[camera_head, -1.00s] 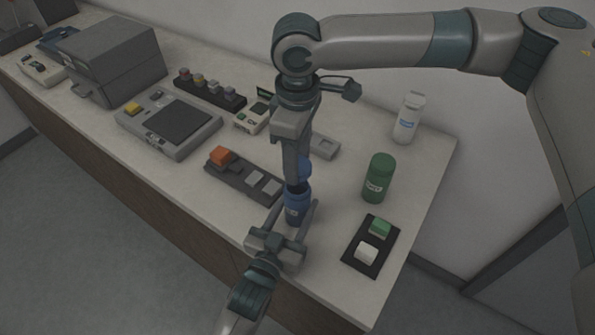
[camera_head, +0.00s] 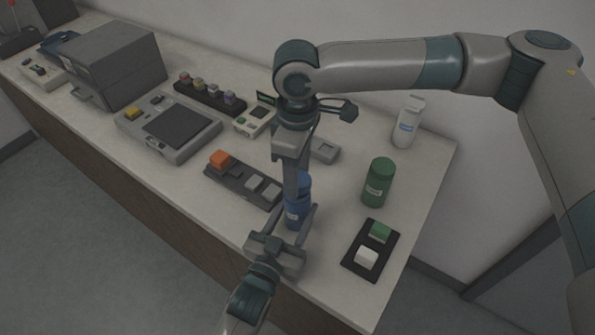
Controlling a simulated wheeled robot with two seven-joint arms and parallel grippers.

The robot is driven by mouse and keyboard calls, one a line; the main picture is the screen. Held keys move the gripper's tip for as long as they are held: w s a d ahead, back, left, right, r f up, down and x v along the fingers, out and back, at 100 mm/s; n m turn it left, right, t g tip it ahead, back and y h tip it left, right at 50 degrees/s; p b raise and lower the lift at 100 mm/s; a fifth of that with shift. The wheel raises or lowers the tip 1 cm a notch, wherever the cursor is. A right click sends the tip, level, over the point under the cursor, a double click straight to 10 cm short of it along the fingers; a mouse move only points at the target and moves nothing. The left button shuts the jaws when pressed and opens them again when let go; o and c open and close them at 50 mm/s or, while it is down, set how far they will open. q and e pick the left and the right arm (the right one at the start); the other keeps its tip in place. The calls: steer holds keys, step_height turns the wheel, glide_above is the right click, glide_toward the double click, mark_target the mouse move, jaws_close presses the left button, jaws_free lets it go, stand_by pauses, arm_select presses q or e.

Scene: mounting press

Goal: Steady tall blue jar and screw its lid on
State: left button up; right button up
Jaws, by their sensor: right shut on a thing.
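The tall blue jar (camera_head: 295,215) stands upright near the front edge of the bench. My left gripper (camera_head: 297,208) reaches in from the front, with one finger on each side of the jar, and appears shut on it. The blue lid (camera_head: 305,181) is above the jar, partly hidden by my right gripper (camera_head: 293,191). My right gripper points down from above and is shut on the lid. The lid is at or very near the jar's mouth; the fingers hide whether it touches or sits level.
A green jar (camera_head: 378,183) and a white bottle (camera_head: 407,122) stand to the right. A black tray (camera_head: 356,272) with a green and a white block is at front right. A dark fixture with an orange block (camera_head: 219,159) lies close on the left, with a scale (camera_head: 172,128) beyond.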

mark_target(297, 207)
steer(key=shift+f, duration=0.9)
steer(key=shift+f, duration=0.55)
stand_by(0.4)
steer(key=m, duration=0.6)
steer(key=shift+m, duration=0.3)
steer(key=m, duration=0.7)
steer(key=shift+m, duration=0.4)
steer(key=m, duration=0.4)
steer(key=shift+m, duration=0.4)
steer(key=m, duration=1)
